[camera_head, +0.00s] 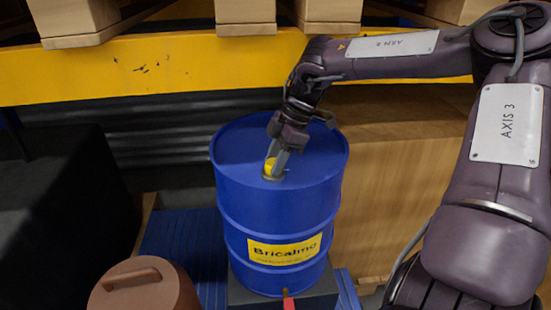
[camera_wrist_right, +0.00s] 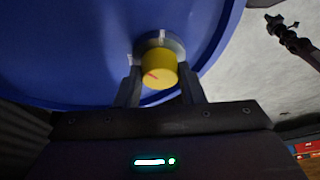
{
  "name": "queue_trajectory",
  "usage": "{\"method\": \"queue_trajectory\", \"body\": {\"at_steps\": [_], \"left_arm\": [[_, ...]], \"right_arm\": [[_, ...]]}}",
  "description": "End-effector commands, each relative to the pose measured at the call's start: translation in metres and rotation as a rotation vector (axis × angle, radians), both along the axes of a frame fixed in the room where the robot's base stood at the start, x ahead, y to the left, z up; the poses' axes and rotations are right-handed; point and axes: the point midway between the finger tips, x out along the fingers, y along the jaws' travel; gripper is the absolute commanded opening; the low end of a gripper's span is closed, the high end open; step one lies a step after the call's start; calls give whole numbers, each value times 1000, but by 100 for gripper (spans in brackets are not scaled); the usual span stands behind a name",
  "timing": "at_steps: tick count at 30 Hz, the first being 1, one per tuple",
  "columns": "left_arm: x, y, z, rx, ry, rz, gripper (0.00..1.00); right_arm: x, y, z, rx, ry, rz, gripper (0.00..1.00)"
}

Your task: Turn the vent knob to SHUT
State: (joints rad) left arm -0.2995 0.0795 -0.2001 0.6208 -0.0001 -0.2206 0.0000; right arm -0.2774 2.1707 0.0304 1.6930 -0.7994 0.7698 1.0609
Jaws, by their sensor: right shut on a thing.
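The yellow vent knob (camera_wrist_right: 160,68) sits on a grey round base on top of the blue drum (camera_head: 235,147). It also shows in the head view (camera_head: 269,164), partly hidden by my fingers. My right gripper (camera_head: 277,162) reaches down from above and is shut on the knob, with one finger on each side in the wrist view (camera_wrist_right: 160,88). A short red line on the knob points to the lower left in the wrist view. Small pale marks lie around the base, but I cannot read them. My left gripper is not in view.
A yellow beam (camera_head: 180,66) runs behind the drum, with wooden blocks above it. A brown lidded container (camera_head: 143,292) stands at the front left. A dark covered block (camera_head: 55,210) is at the left and a wooden panel (camera_head: 400,140) at the right.

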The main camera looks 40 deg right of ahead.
Motion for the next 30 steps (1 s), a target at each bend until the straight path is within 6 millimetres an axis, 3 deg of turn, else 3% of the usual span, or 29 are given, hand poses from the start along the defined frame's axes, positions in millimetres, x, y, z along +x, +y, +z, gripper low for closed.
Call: {"method": "queue_trajectory", "body": {"at_steps": [1, 6, 19, 30], "left_arm": [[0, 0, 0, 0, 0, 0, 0], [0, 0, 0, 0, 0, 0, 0], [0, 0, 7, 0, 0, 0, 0], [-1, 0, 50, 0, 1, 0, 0]], "right_arm": [[1, -1, 1, -2, -4, -1, 38], [1, 0, 1, -1, -2, -1, 57], [-1, -2, 8, -1, -1, -2, 57], [-8, -13, 51, 1, -2, -4, 57]]}}
